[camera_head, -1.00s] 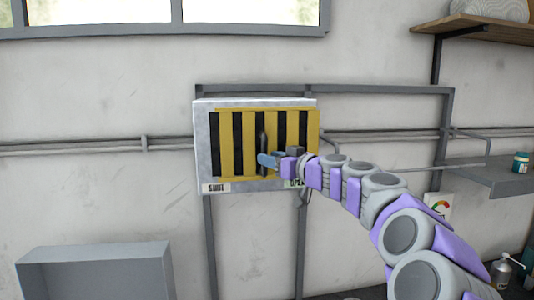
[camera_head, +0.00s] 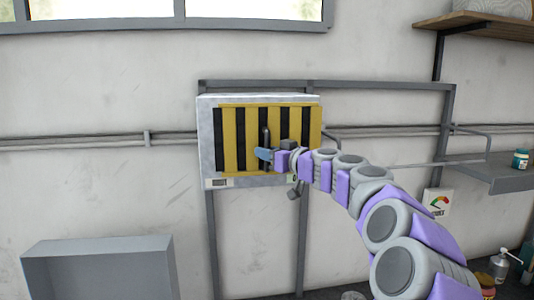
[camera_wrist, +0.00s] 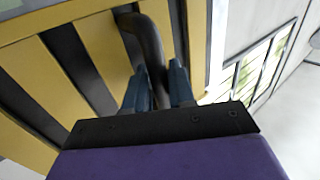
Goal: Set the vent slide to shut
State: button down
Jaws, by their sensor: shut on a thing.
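The vent is a pale grey box (camera_head: 206,140) on the wall, with a yellow slide plate (camera_head: 229,140) and black vertical slots showing between its bars. A dark upright handle (camera_head: 266,136) stands out near the middle of the plate; it also shows in the wrist view (camera_wrist: 148,38). My gripper (camera_head: 265,154) is at the handle's lower part, its blue fingers (camera_wrist: 157,85) on either side of it, shut on it. A small label (camera_head: 219,183) at the box's lower left is blurred; the lower right corner is partly hidden by my arm.
A grey metal frame (camera_head: 380,88) and pipes (camera_head: 80,140) run along the wall around the vent. A grey box (camera_head: 100,245) stands at lower left. Shelves (camera_head: 495,177) with a small jar (camera_head: 520,160) are at right.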

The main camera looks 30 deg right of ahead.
aim_at(243, 149)
dwell(0.4)
jog(key=shift+w+a+f+b, duration=0.1)
jog(key=shift+w+a+b, duration=0.05)
jog(key=shift+a+b, duration=0.4)
jog(key=shift+w+a+f+b, duration=0.1)
jog(key=shift+w+a+b, duration=0.05)
jog(key=shift+a+b, duration=0.4)
jog(key=shift+w+a+r+b, duration=0.15)
jog(key=shift+a+r+b, duration=0.1)
jog(key=shift+a+b, duration=0.2)
jog(key=c, duration=1.4)
grip_release()
jog(key=o, duration=0.3)
jog(key=shift+w+a, duration=0.15)
